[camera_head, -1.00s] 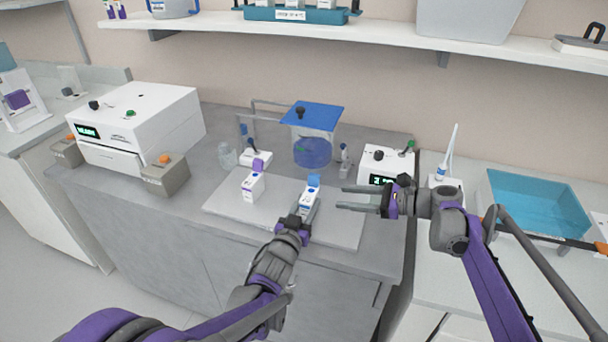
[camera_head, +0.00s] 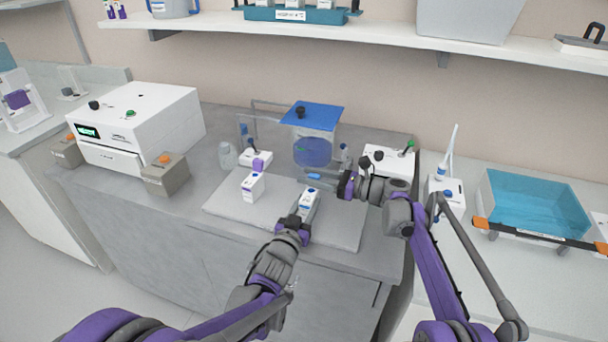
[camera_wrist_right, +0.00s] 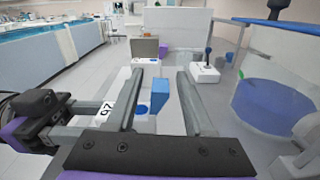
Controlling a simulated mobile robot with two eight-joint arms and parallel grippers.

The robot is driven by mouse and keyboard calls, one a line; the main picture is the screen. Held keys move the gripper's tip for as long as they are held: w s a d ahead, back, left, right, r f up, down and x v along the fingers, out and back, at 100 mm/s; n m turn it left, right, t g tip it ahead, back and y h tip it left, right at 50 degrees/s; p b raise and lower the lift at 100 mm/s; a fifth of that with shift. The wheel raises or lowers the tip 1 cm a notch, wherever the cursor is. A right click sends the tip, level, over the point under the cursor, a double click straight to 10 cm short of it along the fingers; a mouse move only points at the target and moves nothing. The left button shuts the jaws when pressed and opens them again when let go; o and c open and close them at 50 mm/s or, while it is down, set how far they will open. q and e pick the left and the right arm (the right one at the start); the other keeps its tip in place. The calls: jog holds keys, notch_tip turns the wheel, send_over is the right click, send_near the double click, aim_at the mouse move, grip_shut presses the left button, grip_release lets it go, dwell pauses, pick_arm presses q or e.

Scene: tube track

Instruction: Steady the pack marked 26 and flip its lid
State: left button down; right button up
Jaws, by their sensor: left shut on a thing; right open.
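The pack marked 26 (camera_head: 309,203) is a small white carton on the grey mat. Its label shows in the right wrist view (camera_wrist_right: 107,108). My left gripper (camera_head: 295,221) is shut on its near side. The blue lid (camera_wrist_right: 160,95) stands raised above the pack. My right gripper (camera_head: 318,180) is open, and in the right wrist view its two fingers lie on either side of the lid with gaps showing. The head view partly hides the lid behind this gripper.
A blue-lidded clear tank (camera_head: 313,132) is behind. A white device (camera_head: 388,158) stands right of it. A white machine (camera_head: 140,125) occupies the bench's left.

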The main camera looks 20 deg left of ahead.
jog(key=shift+a, duration=1.1)
grip_shut()
